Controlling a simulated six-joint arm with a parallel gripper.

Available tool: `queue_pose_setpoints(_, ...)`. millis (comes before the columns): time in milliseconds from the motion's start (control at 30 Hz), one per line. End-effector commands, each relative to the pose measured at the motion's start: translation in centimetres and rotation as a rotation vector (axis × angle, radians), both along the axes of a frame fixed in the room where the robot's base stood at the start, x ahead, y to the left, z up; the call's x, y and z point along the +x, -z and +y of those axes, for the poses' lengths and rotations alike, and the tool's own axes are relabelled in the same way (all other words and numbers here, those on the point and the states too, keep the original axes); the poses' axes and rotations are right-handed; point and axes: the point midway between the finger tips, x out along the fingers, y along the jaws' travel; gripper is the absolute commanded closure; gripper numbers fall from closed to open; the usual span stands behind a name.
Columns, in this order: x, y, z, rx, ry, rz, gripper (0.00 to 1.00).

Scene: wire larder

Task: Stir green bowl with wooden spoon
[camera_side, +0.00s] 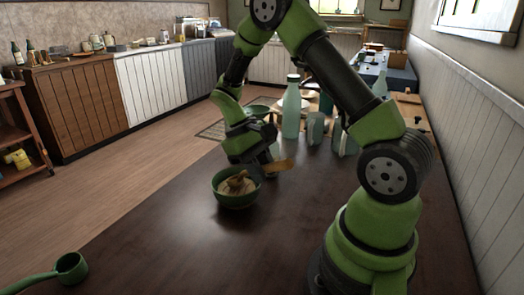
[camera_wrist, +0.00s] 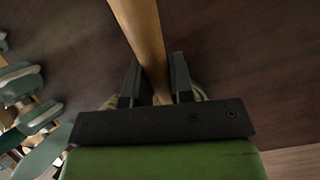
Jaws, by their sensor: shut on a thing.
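The green bowl (camera_side: 228,201) stands upright on the dark table, with tan contents in it. My gripper (camera_side: 264,163) is low over the table, just behind and right of the bowl's rim. It is shut on the wooden spoon (camera_side: 280,166), whose handle sticks out to the right of the fingers. In the wrist view the spoon's handle (camera_wrist: 143,35) runs between the two dark fingers of my gripper (camera_wrist: 156,78). A brown shape lies over the bowl's contents; I cannot clearly tell if it is the spoon's head. The bowl is mostly hidden in the wrist view.
A green bottle (camera_side: 292,108) and green mugs (camera_side: 315,129) stand behind my gripper. A green ladle-like cup (camera_side: 71,267) is at the front left.

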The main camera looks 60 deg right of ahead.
Motion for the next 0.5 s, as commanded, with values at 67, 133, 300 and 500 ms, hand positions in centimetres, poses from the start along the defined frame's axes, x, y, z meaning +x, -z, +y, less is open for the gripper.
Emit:
queue_pose_setpoints(67, -0.1, 1.2, 0.0, 0.001, 0.0, 0.005, 1.0)
queue_pose_setpoints(133, -0.1, 2.1, 0.0, 0.0, 0.0, 0.004, 1.0)
queue_pose_setpoints(300, 0.6, 2.6, -0.8, -0.001, 0.0, -0.002, 1.0)
queue_pose_setpoints(500, 0.1, 2.5, 1.0, 0.0, -0.001, 0.001, 1.0)
